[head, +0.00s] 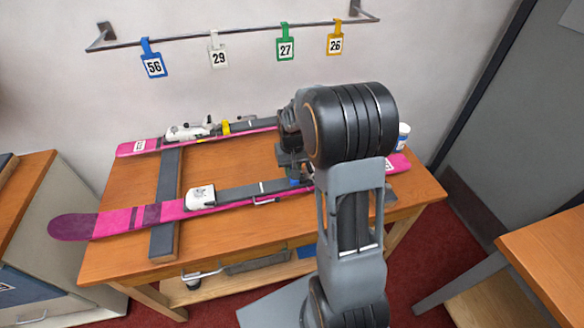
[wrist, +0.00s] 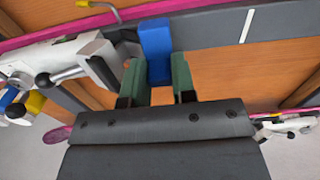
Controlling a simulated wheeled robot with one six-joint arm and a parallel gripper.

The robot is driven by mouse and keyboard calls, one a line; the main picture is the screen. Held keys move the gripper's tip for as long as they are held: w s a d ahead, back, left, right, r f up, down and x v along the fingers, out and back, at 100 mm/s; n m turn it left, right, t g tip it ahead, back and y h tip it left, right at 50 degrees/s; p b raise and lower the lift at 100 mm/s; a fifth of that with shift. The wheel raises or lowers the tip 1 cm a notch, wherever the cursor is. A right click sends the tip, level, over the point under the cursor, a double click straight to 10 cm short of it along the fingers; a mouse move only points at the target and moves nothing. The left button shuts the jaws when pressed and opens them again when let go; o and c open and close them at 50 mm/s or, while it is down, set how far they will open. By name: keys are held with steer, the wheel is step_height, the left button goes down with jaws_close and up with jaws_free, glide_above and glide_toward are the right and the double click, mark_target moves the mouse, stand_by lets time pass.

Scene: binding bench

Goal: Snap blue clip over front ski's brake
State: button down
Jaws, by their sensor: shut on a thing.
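The front ski (head: 165,212) is pink and grey and lies across the bench. Its white binding piece (head: 200,197) shows left of my arm, and a thin metal brake wire (head: 264,201) sticks out at its near edge. In the wrist view a brake wire (wrist: 103,10) shows beyond the pink edge at the top left. My gripper (wrist: 158,78) has green fingertips shut on the blue clip (wrist: 155,48), which lies over or just above the grey ski top; contact cannot be told. In the head view the clip (head: 295,182) is mostly hidden by my arm.
The back ski (head: 137,147) lies behind, with a yellow clip (head: 226,127) on it. Numbered tags, such as blue 56 (head: 153,65), hang from a wall rail (head: 185,38).

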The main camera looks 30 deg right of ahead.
steer(key=shift+f+b, duration=0.9)
steer(key=shift+f, duration=0.45)
steer(key=shift+c, duration=1.9)
jaws_free()
steer(key=shift+r, duration=0.15)
steer(key=shift+r+p, duration=3.75)
steer(key=shift+r, duration=1.15)
